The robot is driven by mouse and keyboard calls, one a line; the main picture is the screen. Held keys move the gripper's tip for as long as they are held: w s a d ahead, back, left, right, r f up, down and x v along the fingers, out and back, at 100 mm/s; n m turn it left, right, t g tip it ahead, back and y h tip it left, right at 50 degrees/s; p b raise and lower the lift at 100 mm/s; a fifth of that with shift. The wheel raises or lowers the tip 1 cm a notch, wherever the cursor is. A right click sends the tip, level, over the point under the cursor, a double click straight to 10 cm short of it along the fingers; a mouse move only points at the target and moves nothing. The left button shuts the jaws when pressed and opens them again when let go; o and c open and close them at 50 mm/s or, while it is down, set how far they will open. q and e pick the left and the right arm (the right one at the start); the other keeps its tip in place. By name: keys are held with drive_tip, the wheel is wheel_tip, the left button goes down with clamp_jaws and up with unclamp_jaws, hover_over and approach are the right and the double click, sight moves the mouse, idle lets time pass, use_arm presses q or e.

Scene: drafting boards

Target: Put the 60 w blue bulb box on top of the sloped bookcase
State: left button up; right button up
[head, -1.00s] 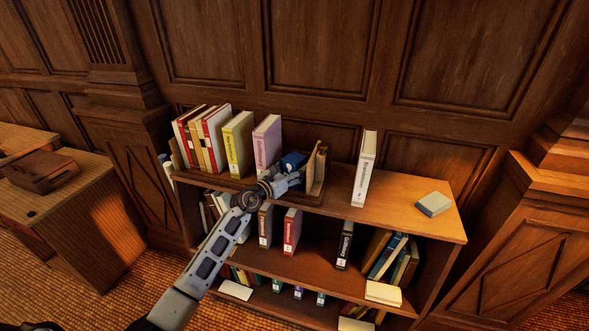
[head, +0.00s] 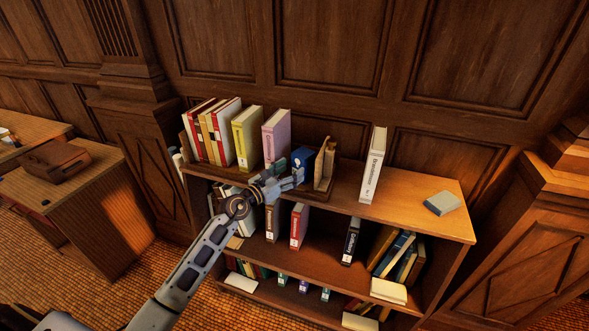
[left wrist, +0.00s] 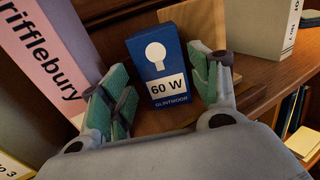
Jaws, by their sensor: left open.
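The blue 60 W bulb box (left wrist: 158,58) stands upright on the top of the bookcase (head: 422,203), between a pink book and a wooden bookend. In the head view the box (head: 303,160) is partly behind my gripper. My left gripper (head: 292,178) is open in front of it. In the left wrist view the green-padded fingers of the gripper (left wrist: 166,100) stand to either side of the box's lower part, with gaps, and the box is not gripped. My right gripper is not in view.
A pink book (head: 277,138) stands left of the box and the wooden bookend (head: 325,165) right of it. A white book (head: 373,167) stands farther right. A grey-blue block (head: 442,203) lies near the right end, with bare top around it. Lower shelves hold books.

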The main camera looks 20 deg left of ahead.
sight(304, 157)
use_arm(q)
drive_tip(key=v, duration=0.3)
drive_tip(key=shift+s, duration=0.1)
drive_tip(key=shift+v, duration=1)
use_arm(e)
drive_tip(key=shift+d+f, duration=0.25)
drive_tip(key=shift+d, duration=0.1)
use_arm(q)
drive_tip(key=shift+o, duration=0.3)
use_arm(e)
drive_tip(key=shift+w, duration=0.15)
use_arm(q)
drive_tip(key=shift+s+a, duration=0.1)
drive_tip(key=shift+s+a+r+b, duration=0.25)
drive_tip(key=shift+s+r+b, duration=0.1)
drive_tip(key=shift+s+r, duration=0.25)
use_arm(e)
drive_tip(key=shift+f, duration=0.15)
use_arm(q)
drive_tip(key=shift+p+x, duration=0.4)
drive_tip(key=shift+x, duration=3.9)
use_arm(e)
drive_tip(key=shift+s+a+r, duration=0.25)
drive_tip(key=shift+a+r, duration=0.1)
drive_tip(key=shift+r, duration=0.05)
